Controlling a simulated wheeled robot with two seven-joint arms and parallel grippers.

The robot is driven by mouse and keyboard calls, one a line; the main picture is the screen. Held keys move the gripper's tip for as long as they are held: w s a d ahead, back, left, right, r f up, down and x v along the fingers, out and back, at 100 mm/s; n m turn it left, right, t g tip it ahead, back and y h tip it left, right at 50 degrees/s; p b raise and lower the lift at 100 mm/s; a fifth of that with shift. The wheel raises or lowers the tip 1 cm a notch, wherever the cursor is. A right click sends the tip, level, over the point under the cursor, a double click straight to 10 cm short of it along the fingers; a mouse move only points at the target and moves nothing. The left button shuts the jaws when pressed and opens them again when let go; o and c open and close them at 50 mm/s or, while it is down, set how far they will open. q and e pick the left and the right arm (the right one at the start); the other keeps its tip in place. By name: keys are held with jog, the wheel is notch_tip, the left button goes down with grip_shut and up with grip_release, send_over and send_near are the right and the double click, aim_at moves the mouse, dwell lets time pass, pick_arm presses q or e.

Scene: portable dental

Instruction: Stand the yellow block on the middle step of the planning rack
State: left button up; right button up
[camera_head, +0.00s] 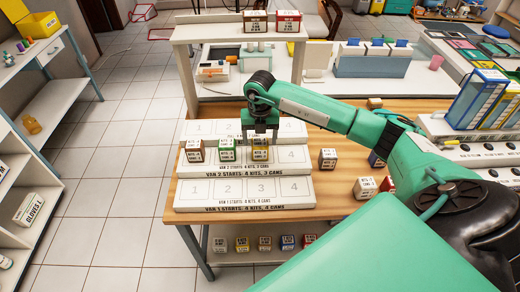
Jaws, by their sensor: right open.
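The planning rack (243,205) is a white, three-step rack on the wooden table, its steps marked with numbers. The yellow block (260,154) stands upright on the middle step, in the third place from the left, beside a green block (227,151) and a brown-red block (195,153). My right gripper (261,136) is open, pointing down directly above the yellow block. Its fingers hide part of the top step; whether they touch the block I cannot tell. My left gripper is not in view.
The fourth place of the middle step and the bottom step are bare. Loose blocks (328,158) stand on the table right of the rack. Several blocks (264,243) sit on the lower shelf.

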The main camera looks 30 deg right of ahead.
aim_at(260, 142)
notch_tip(260, 142, up, 7)
jog(key=shift+f+b, duration=0.15)
jog(key=shift+b, duration=0.55)
